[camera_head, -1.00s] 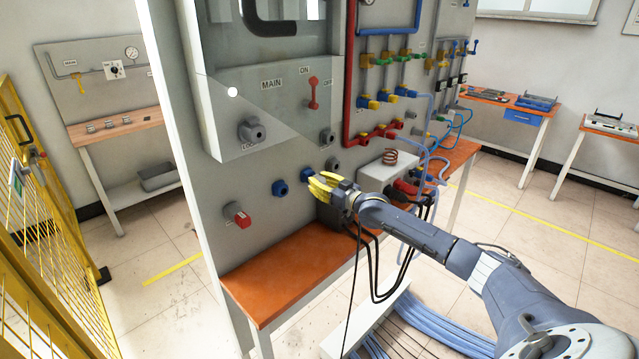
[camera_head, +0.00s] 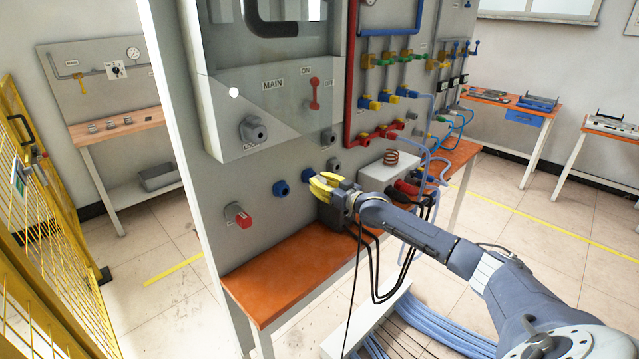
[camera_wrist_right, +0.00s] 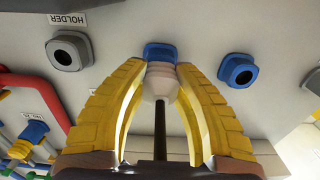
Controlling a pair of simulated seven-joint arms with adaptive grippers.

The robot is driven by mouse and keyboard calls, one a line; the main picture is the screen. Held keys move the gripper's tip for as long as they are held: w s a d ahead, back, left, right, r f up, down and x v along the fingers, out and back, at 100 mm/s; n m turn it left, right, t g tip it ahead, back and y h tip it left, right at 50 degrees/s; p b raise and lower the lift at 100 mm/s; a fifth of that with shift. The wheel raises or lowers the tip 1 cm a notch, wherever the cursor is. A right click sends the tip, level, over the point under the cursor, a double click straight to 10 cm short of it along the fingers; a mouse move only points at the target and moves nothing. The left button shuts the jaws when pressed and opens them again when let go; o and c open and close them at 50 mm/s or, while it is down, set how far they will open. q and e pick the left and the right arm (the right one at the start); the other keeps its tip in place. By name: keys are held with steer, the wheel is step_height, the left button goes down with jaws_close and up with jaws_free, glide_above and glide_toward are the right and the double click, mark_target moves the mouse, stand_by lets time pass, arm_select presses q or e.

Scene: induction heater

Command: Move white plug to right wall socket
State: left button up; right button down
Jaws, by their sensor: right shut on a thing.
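My right gripper (camera_head: 318,184) is at the panel front, its yellow fingers shut on the white plug (camera_wrist_right: 160,82). The plug shows between the fingers in the right wrist view, with its dark cable running back toward the wrist; the fingers hide it in the head view. Its front end meets the right blue wall socket (camera_wrist_right: 160,52), also partly seen in the head view (camera_head: 307,175). I cannot tell how deep it sits. The left blue wall socket (camera_head: 281,188) is empty and appears on the right of the wrist view (camera_wrist_right: 238,70). My left gripper is not in view.
A grey holder (camera_wrist_right: 69,51) sits beside the sockets. A red-and-grey connector (camera_head: 238,215) sticks out of the panel lower left. The orange shelf (camera_head: 275,270) lies below. Black cables (camera_head: 375,270) hang beneath my right arm. A grey box with a copper coil (camera_head: 391,158) stands to the right.

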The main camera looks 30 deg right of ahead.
steer(key=shift+w+a, duration=0.15)
steer(key=shift+w, duration=0.45)
stand_by(0.9)
steer(key=c, duration=1.1)
jaws_free()
steer(key=shift+o, duration=0.2)
steer(key=shift+s+f, duration=0.1)
steer(key=shift+s, duration=0.5)
steer(key=v, duration=1)
steer(key=shift+s+d, duration=0.25)
steer(key=shift+s, duration=0.1)
